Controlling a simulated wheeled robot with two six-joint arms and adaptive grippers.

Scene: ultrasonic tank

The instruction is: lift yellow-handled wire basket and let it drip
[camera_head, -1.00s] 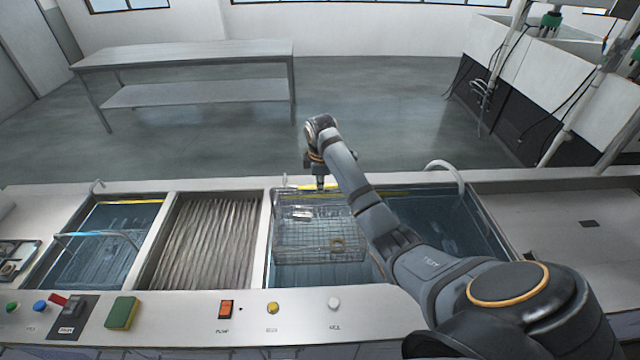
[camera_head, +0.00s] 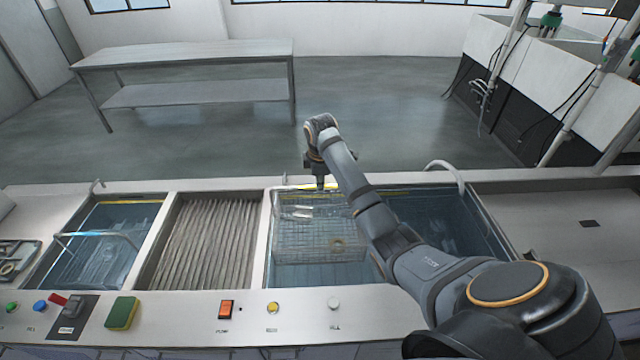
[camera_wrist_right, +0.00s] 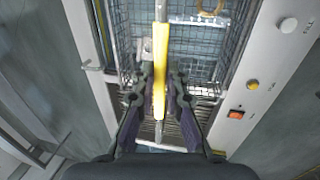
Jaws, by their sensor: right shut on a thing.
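The wire basket (camera_head: 315,240) hangs at the third tank from the left in the head view, with a few small parts in it. Its yellow handle (camera_wrist_right: 160,70) runs between the fingers of my right gripper (camera_wrist_right: 160,100) in the right wrist view. The gripper is shut on the handle. In the head view my right gripper (camera_head: 320,180) is above the tank's far rim, and my arm hides the basket's right side. I cannot tell how much of the basket is under water. My left gripper is not in view.
A ribbed drain section (camera_head: 205,240) lies left of the basket's tank, then another water-filled tank (camera_head: 100,250). A curved tap (camera_head: 445,168) stands at the back right. The front ledge holds buttons, an orange switch (camera_head: 226,309) and a sponge (camera_head: 122,312).

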